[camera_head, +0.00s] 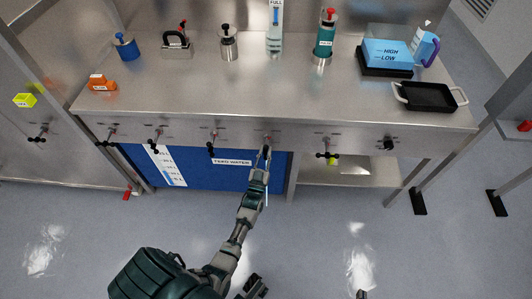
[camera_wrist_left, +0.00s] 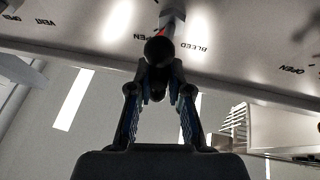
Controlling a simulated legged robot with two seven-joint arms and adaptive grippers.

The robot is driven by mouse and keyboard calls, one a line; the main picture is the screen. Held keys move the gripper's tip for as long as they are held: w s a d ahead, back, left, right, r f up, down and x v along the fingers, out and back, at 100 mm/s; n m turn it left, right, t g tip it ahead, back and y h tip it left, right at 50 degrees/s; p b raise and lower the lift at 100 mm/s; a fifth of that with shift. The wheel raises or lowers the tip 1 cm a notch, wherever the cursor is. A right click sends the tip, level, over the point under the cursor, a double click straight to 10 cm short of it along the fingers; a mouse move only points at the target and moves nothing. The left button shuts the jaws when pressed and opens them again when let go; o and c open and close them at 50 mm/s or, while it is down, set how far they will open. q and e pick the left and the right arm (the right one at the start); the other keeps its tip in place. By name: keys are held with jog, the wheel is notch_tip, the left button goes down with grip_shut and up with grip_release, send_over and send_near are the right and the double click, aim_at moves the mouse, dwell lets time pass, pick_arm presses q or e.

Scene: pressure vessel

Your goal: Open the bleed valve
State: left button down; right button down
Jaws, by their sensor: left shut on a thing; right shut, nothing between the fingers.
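The bleed valve sits on the front panel of the steel bench, where its stem (camera_head: 267,138) shows red. In the left wrist view its black round knob (camera_wrist_left: 158,49) is beside the printed BLEED label, with an OPEN mark just behind it. My left gripper (camera_head: 265,152) reaches up to this valve. In the left wrist view my left gripper (camera_wrist_left: 159,82) is shut on the valve handle, with its fingers on both sides; they partly hide the handle. Only a small dark tip of my right gripper (camera_head: 362,294) shows at the bottom edge, away from the bench, shut and empty.
Other black-handled valves (camera_head: 213,145) line the panel on both sides, including one to the right (camera_head: 327,154). A blue FEED WATER tank (camera_head: 225,172) is below the panel. Containers, a blue box (camera_head: 388,52) and a black tray (camera_head: 428,97) stand on the bench. The floor in front is clear.

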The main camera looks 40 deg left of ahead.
pick_arm(q)
jog(key=shift+d+f, duration=0.15)
jog(key=shift+f, duration=0.5)
jog(key=c, duration=1.3)
grip_release()
jog(key=shift+o, duration=0.6)
jog(key=shift+w, duration=0.25)
jog(key=shift+r, duration=0.15)
jog(key=shift+s, duration=0.3)
jog(key=v, duration=1.1)
jog(key=shift+f, duration=0.35)
jog(key=shift+s, duration=0.1)
